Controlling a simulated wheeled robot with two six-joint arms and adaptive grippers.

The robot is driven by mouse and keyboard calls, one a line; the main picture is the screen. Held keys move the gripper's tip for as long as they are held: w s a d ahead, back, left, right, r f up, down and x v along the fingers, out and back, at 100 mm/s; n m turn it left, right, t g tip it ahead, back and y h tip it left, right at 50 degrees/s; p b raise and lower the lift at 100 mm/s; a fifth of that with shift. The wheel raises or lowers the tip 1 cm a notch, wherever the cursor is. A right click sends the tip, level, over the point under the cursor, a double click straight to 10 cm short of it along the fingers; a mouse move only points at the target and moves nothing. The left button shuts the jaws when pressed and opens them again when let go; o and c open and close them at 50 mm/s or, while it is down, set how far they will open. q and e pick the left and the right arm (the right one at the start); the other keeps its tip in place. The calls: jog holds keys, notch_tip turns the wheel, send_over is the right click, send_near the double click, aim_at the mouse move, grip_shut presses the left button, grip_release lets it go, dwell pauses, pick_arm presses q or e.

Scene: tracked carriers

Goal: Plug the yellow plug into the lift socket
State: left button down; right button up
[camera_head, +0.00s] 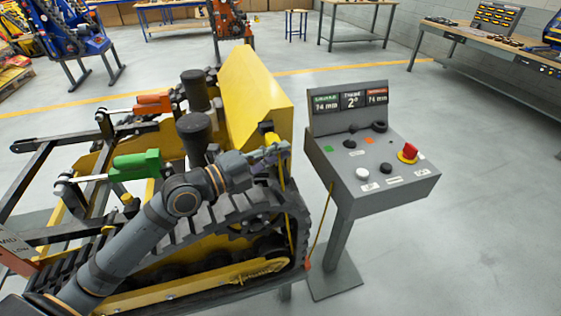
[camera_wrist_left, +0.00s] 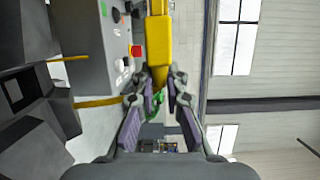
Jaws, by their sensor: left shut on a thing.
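The yellow plug (camera_head: 271,139) is in my left gripper (camera_head: 272,153), at the near right side of the tracked carrier. In the left wrist view the yellow plug (camera_wrist_left: 158,45) points up the picture between the two fingers of my left gripper (camera_wrist_left: 159,82), which are shut on it. A thin yellow cable (camera_head: 291,220) hangs below the gripper. The grey control console (camera_head: 345,190) stands to the right, apart from the plug. Its sloped top carries several dark round fittings (camera_head: 350,144); I cannot tell which is the lift socket. My right gripper is out of view.
The carrier (camera_head: 255,95) with its black track stands left of the console. A red mushroom button (camera_head: 408,152) rises from the console's right side. A yellow line (camera_head: 310,235) runs down beside the console post. Clear floor lies to the right.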

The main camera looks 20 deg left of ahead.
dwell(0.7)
pick_arm(q)
jog(key=shift+b, duration=0.4)
dwell(0.3)
jog(key=shift+b, duration=0.4)
dwell(0.4)
jog(key=shift+b, duration=0.35)
jog(key=shift+w+a, duration=0.1)
jog(key=shift+w+a+b, duration=0.5)
jog(key=shift+w+b, duration=0.25)
jog(key=shift+b, duration=0.55)
